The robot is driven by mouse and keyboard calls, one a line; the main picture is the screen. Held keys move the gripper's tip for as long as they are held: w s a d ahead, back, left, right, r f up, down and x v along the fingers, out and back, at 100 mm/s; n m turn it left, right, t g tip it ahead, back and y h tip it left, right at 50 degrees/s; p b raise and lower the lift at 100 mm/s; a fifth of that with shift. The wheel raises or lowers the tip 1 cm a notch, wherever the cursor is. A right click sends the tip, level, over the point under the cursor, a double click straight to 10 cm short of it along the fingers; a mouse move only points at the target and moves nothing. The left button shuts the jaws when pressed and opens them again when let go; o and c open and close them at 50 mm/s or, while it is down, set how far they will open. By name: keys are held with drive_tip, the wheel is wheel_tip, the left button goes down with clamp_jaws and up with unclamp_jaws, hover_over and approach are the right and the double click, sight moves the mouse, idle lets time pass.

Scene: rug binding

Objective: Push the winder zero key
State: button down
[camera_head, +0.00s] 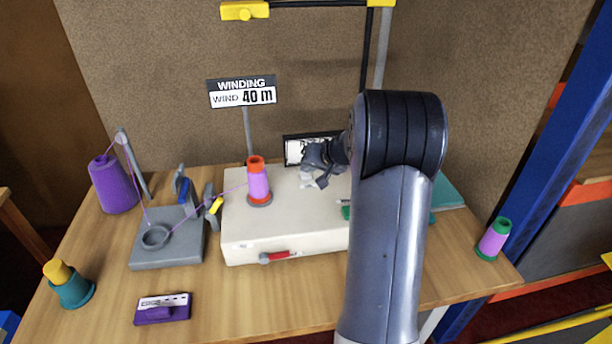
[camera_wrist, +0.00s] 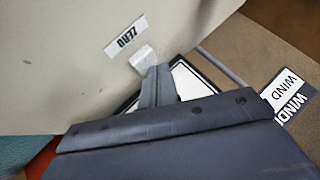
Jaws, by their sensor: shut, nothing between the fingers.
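The winder (camera_head: 290,230) is a cream box on the wooden table. A pale grey key (camera_wrist: 143,58) sits on its top beside a white label reading ZERO (camera_wrist: 125,38) in the wrist view. My gripper (camera_head: 318,180) is shut and empty over the rear of the winder top. In the wrist view the gripper's tips (camera_wrist: 154,78) are right at the key's edge; I cannot tell whether they touch it. In the head view the gripper mostly covers the key. The winder's display (camera_head: 293,150) stands behind it, partly hidden.
A spool with purple thread (camera_head: 258,184) stands on the winder, its thread running left to a grey guide stand (camera_head: 166,238) and a purple cone (camera_head: 114,188). A sign (camera_head: 242,92) reads WIND 40 m. A red-handled lever (camera_head: 277,257) is on the front. My arm hides the winder's right side.

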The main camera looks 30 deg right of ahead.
sight(309, 176)
drive_tip(key=shift+f+b, duration=0.45)
drive_tip(key=shift+b, duration=0.2)
idle(0.5)
drive_tip(key=shift+r, duration=0.1)
drive_tip(key=shift+r+p, duration=0.4)
drive_tip(key=shift+r, duration=0.35)
drive_tip(key=shift+r+p, duration=1.45)
drive_tip(key=shift+r, duration=1.15)
drive_tip(key=shift+f, duration=0.1)
drive_tip(key=shift+f+b, duration=0.45)
drive_tip(key=shift+f, duration=0.45)
drive_tip(key=p, duration=0.3)
drive_tip(key=shift+r, duration=0.25)
